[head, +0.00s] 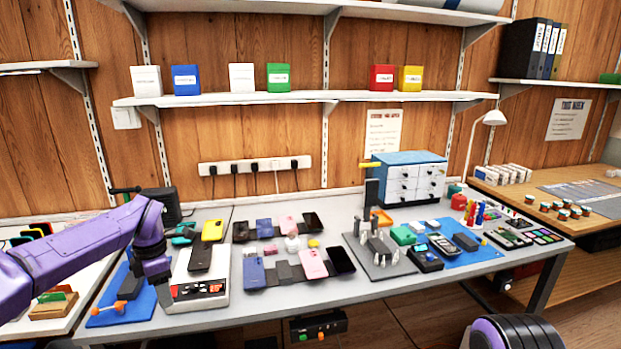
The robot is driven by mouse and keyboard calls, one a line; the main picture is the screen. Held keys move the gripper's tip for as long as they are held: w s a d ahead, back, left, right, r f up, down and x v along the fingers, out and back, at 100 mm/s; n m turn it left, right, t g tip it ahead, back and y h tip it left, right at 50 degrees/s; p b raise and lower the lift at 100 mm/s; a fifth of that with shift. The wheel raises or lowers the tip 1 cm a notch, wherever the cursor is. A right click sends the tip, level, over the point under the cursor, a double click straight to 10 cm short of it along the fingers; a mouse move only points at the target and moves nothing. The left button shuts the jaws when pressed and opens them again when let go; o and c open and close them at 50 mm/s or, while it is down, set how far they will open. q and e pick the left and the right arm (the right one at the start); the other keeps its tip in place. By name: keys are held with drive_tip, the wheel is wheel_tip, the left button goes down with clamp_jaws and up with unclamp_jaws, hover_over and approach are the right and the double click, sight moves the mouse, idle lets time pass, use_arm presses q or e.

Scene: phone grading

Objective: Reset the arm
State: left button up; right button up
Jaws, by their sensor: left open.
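My left arm (85,245) is purple with a black wrist and reaches in from the left. My left gripper (153,272) points down beside the left edge of the white test device (200,290), above the blue mat (120,305). It is open, and I see nothing held in it; its fingertips are small and dark. A black phone (201,258) lies on the white device, right of the gripper. A purple and black part at the bottom right seems to be my right arm (515,335); its gripper is out of view.
Several phones (312,264) lie in the middle of the grey bench (290,298). A tool block (380,260), a blue-topped drawer cabinet (410,178) and a blue repair mat (480,250) stand to the right. A yellow phone (213,230) is behind the white device. The front bench strip is clear.

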use_arm(q)
wheel_tip(320, 180, down, 12)
drive_tip(key=s+d+m+t+y, duration=0.2)
drive_tip(key=s+m+t+y, duration=0.15)
drive_tip(key=y, duration=0.35)
drive_tip(key=s+d+f+m+t+h, duration=0.2)
drive_tip(key=s+d+f+m+t, duration=0.35)
drive_tip(key=s+f, duration=0.7)
drive_tip(key=s+a+f+m+g, duration=0.1)
drive_tip(key=s+f+m+g, duration=0.1)
drive_tip(key=s, duration=0.6)
drive_tip(key=s+a+f+m+g+h, duration=0.1)
drive_tip(key=s+m, duration=0.3)
drive_tip(key=s, duration=0.5)
drive_tip(key=s+a+f+m+g, duration=0.1)
drive_tip(key=s+f+m+g, duration=0.1)
drive_tip(key=s, duration=0.6)
drive_tip(key=shift+s+f+m+g+h, duration=0.2)
drive_tip(key=shift+f+m+g+h, duration=0.15)
drive_tip(key=shift+f+m, duration=0.45)
